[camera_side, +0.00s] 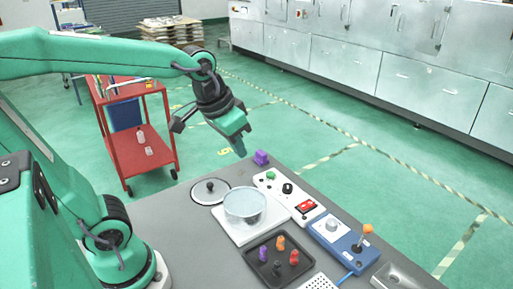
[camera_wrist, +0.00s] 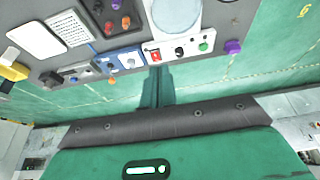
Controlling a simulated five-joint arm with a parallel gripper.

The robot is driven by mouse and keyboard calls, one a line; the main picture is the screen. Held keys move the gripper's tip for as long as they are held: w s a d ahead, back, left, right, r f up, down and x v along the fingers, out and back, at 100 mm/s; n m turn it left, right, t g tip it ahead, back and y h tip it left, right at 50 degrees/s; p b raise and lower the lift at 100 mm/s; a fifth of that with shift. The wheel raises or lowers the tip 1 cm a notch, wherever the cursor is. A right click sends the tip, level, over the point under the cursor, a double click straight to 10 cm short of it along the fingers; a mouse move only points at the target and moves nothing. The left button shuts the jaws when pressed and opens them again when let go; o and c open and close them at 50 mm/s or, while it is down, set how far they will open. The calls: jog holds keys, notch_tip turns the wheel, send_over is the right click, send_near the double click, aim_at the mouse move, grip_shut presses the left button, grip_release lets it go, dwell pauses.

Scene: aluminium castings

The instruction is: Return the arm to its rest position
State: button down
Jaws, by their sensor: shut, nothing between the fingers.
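My green arm reaches out from the left in the side view. My gripper (camera_side: 240,150) points down at the far edge of the grey table (camera_side: 185,222), above and left of a purple block (camera_side: 261,157). Its fingers are shut with nothing between them. In the wrist view my gripper (camera_wrist: 157,72) shows as a narrow green shape just off the table edge. The purple block (camera_wrist: 233,47) also shows in the wrist view. No object touches the fingers.
On the table are a clear pot (camera_side: 245,203), a round lid (camera_side: 210,190), a white control box (camera_side: 289,197), a blue joystick box (camera_side: 343,240) and a black tray (camera_side: 262,270) with small figures. A red cart (camera_side: 150,150) stands behind.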

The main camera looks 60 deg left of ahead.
jog(key=s+f+t, duration=0.1)
jog(key=s, duration=0.6)
jog(key=shift+a, duration=0.3)
